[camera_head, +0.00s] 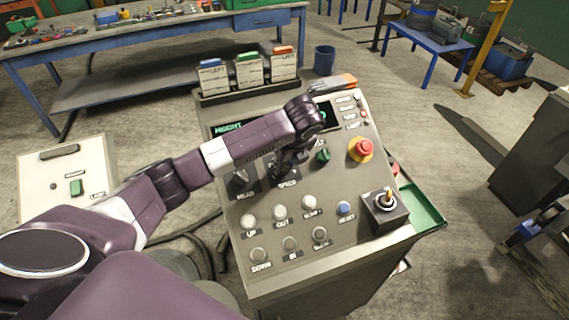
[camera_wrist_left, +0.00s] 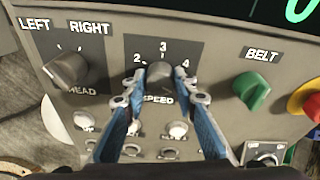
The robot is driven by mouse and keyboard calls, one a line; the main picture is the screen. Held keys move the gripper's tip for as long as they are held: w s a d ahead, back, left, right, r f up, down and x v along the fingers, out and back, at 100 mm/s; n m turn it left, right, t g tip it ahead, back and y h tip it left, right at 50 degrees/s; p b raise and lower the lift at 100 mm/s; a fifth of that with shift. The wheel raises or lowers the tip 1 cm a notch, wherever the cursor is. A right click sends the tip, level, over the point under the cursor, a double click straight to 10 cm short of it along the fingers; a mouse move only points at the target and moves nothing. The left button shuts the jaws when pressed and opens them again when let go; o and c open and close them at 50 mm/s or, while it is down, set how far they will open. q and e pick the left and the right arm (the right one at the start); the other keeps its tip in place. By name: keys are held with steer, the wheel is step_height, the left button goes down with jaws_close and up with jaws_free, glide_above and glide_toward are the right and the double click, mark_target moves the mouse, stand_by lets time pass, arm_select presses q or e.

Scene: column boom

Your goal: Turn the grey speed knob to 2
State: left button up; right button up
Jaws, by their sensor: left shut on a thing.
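The grey speed knob (camera_wrist_left: 160,75) sits on a dark plate marked 2, 3 and 4, with SPEED below it, in the left wrist view. My left gripper (camera_wrist_left: 164,88) has one blue-and-grey finger on each side of it and is shut on it. Its pointer direction is hard to make out between the fingertips. In the head view my left arm reaches over the sloped control panel (camera_head: 225,220), and the left gripper (camera_head: 287,168) is above the SPEED label. The arm and gripper mostly hide the knob there. My right gripper is not in view.
The grey HEAD knob (camera_wrist_left: 67,66) is left of the speed knob, and the green BELT knob (camera_wrist_left: 251,90) is right. Several push buttons (camera_head: 280,212) lie below.

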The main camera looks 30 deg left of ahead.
arm_select(q)
steer(key=n, duration=0.3)
steer(key=shift+s+a+n+t, duration=0.1)
steer(key=shift+n+t, duration=0.2)
steer(key=shift+n, duration=0.1)
steer(key=n, duration=0.4)
steer(key=shift+s+t+h, duration=0.1)
steer(key=shift+t+h, duration=0.2)
steer(key=n, duration=0.4)
steer(key=shift+s+f+n+t, duration=0.1)
steer(key=shift+n+t, duration=0.3)
steer(key=n, duration=0.4)
steer(key=shift+n+t, duration=0.3)
steer(key=n+y, duration=0.1)
steer(key=n, duration=0.3)
steer(key=shift+s+f, duration=0.1)
steer(key=n, duration=0.4)
steer(key=shift+d+t+y, duration=0.25)
steer(key=shift+t+y, duration=0.05)
steer(key=n, duration=0.4)
steer(key=shift+d+f+n+y, duration=0.1)
steer(key=shift+n+y, duration=0.2)
steer(key=shift+n, duration=0.1)
steer(key=n, duration=0.4)
steer(key=shift+y, duration=0.3)
steer(key=shift+n, duration=0.4)
